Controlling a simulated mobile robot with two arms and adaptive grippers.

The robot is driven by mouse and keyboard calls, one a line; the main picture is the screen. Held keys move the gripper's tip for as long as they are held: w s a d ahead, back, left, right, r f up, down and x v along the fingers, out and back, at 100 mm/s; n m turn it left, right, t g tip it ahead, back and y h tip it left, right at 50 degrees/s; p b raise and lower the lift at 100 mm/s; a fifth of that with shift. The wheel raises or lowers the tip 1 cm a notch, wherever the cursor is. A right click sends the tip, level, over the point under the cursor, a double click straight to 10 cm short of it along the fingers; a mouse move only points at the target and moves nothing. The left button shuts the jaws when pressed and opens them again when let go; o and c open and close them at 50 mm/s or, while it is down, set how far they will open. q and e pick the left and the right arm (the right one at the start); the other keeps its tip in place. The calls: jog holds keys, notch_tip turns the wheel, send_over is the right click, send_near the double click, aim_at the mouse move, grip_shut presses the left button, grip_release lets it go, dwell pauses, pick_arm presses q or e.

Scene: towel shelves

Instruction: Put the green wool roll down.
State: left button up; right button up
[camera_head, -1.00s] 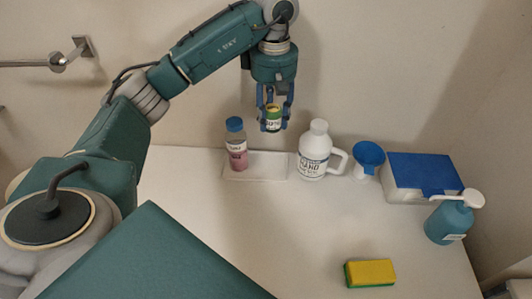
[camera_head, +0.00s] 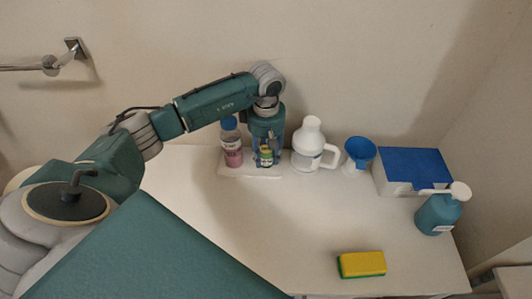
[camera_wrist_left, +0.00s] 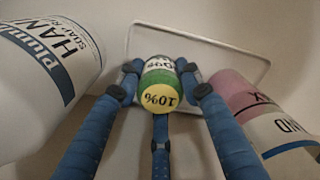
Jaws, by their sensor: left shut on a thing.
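My left gripper (camera_head: 266,152) points down at the back of the white surface. It is shut on a small green roll (camera_head: 266,157) with a white label. In the left wrist view the roll (camera_wrist_left: 160,78) shows a yellow end marked "10%", and the blue fingers of my left gripper (camera_wrist_left: 160,75) close around it. The roll is over a white tray (camera_head: 236,172), low and near it; I cannot tell whether it touches. The tray's rim (camera_wrist_left: 245,52) also shows in the left wrist view. My right gripper is not in view.
A pink bottle with a blue cap (camera_head: 232,145) stands left of my gripper. Further right are a blue funnel (camera_head: 359,150), a blue-lidded box (camera_head: 412,172) and a teal pump bottle (camera_head: 438,211). A yellow-green sponge (camera_head: 361,264) lies in front.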

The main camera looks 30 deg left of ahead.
aim_at(266, 149)
pick_arm(q)
jog(key=shift+f, duration=0.1)
jog(key=o, duration=1.1)
jog(key=shift+o, duration=0.2)
jog(key=shift+r, duration=0.5)
notch_tip(266, 149, up, 11)
jog(key=b, duration=0.2)
jog(key=shift+r+b, duration=0.2)
jog(key=shift+b, duration=0.15)
